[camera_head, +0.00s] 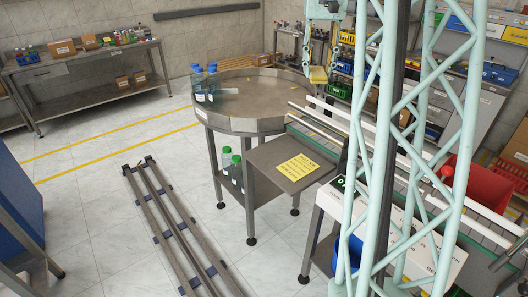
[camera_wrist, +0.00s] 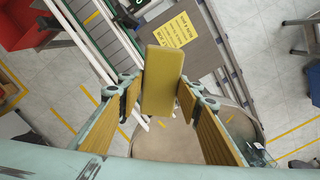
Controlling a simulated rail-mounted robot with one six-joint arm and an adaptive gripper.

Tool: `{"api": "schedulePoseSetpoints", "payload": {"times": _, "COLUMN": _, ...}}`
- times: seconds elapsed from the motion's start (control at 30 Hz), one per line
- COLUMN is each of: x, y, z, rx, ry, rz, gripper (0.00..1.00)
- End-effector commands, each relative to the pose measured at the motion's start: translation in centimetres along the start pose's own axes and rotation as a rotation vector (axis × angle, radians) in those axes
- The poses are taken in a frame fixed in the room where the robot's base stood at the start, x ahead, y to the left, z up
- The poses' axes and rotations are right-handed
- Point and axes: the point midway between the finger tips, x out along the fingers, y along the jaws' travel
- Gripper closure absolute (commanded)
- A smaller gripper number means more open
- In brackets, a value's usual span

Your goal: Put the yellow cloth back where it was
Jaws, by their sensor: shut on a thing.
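The yellow cloth (camera_wrist: 161,80) is a folded, block-like yellow piece between the two finger pads in the wrist view. My gripper (camera_wrist: 160,98) is shut on it, with one pad on each side. In the head view the cloth (camera_head: 318,75) hangs under my gripper (camera_head: 319,68), in the air behind the right part of the round table. The cloth looks clear of any surface. Part of my gripper and arm is cut off by the top edge of the head view.
A round metal table (camera_head: 255,97) carries blue-capped bottles (camera_head: 204,80) at its left. A small side table (camera_head: 262,160) bears a yellow sign (camera_head: 298,167). A conveyor (camera_head: 330,140) with white rails runs to the lower right, near a red bin (camera_head: 488,185). Shelves stand behind.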

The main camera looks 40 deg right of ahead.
Motion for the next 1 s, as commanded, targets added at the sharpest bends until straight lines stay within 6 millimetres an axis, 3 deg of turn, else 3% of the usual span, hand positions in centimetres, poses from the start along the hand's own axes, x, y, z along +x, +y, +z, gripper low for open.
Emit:
{"api": "schedulePoseSetpoints", "payload": {"times": 0.67, "x": 0.3, "y": -0.1, "z": 0.0, "rx": 0.007, "ry": -0.001, "rz": 0.000, "gripper": 0.79}}
{"api": "schedulePoseSetpoints", "payload": {"times": 0.87, "x": 2.4, "y": -0.7, "z": 0.0, "rx": 0.061, "ry": -0.004, "rz": 0.000, "gripper": 0.79}}
{"api": "schedulePoseSetpoints", "payload": {"times": 1.0, "x": 5.3, "y": -1.4, "z": 0.1, "rx": 0.137, "ry": -0.007, "rz": 0.001, "gripper": 0.79}}
